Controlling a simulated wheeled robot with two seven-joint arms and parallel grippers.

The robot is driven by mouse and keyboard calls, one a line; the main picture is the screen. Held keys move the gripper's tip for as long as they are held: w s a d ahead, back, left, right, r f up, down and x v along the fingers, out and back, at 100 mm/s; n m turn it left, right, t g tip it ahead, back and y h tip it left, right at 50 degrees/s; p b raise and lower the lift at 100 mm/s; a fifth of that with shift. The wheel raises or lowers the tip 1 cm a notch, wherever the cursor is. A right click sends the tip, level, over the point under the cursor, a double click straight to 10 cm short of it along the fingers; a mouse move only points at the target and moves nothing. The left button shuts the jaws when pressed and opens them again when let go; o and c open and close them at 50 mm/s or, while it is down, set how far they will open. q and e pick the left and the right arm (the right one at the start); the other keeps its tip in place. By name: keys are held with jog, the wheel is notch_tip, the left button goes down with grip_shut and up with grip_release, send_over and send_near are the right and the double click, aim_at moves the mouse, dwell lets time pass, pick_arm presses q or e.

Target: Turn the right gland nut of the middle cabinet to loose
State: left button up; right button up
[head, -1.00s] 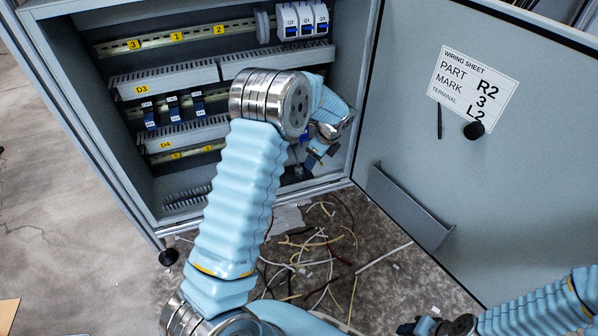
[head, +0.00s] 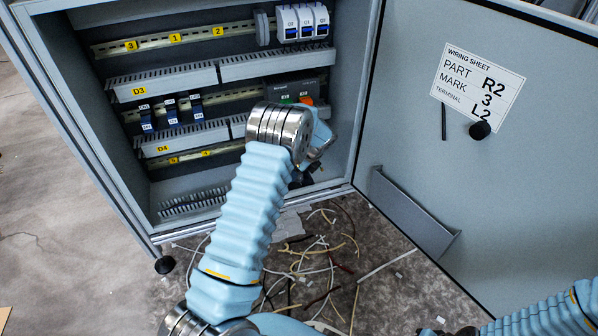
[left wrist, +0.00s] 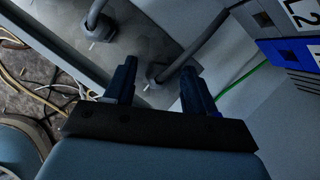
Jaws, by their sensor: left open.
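The open grey cabinet (head: 365,60) fills the upper middle of the head view. In the left wrist view, two gland nuts with grey cables stand on a grey panel. One gland nut (left wrist: 97,29) is at the upper left. The other gland nut (left wrist: 160,73) shows in the gap between the fingers of my left gripper (left wrist: 159,70), which are spread and do not visibly grip it. In the head view my left forearm and wrist hide the glands and most of that gripper. My right gripper (head: 447,331) is a dark shape cut by the bottom edge; its jaws are unclear.
The open door (head: 400,95) with a wiring sheet (head: 478,85) stands at right. A blue terminal block (left wrist: 285,62) and green wire (left wrist: 240,77) lie right of my left gripper. Loose wires (head: 310,262) litter the floor. Breakers (head: 301,22) sit above.

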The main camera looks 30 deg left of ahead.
pick_arm(q)
grip_shut()
dwell(0.3)
